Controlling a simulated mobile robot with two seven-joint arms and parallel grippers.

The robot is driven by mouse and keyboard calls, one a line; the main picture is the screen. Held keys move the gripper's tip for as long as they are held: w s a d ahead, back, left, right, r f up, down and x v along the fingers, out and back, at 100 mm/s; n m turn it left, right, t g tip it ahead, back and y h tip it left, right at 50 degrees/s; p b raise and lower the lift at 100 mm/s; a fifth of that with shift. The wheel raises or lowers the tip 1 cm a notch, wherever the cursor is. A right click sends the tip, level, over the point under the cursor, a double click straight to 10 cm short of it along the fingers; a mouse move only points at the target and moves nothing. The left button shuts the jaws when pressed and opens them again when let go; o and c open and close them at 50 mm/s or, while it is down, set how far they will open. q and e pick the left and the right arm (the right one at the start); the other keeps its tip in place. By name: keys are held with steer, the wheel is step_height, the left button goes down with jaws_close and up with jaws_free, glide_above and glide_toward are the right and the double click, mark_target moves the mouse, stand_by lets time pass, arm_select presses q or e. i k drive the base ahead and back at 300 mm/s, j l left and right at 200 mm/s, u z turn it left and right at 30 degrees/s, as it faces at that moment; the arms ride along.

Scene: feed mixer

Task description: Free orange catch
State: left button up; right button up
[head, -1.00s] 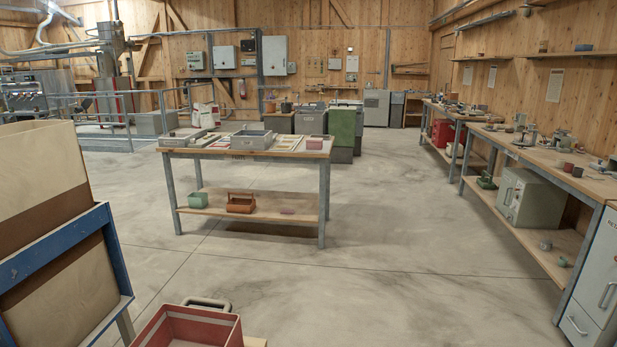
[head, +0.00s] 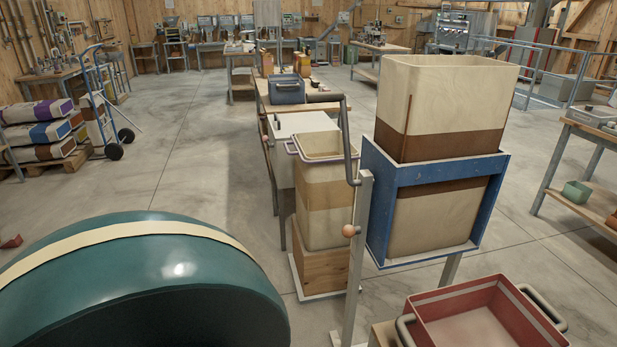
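A small orange ball-shaped knob (head: 348,231) sits on the side of an upright grey post (head: 358,270), right of the middle in the head view. It may be the orange catch; how it is fastened cannot be told. A dark grey cranked bar (head: 346,140) rises from near the top of this post and bends left. Beside the post, a large teal drum (head: 140,275) with a cream band fills the lower left; its lower part is cut off. Neither of my grippers is in view.
A tall cream and brown bin (head: 452,95) stands in a blue frame (head: 438,172) right of the post. A red tray (head: 480,315) with grey handles is at the lower right. A smaller bin (head: 325,200) stands behind the post. Open floor (head: 185,150) lies to the left.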

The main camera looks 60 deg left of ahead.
mark_target(348, 230)
steer(key=u, duration=1.5)
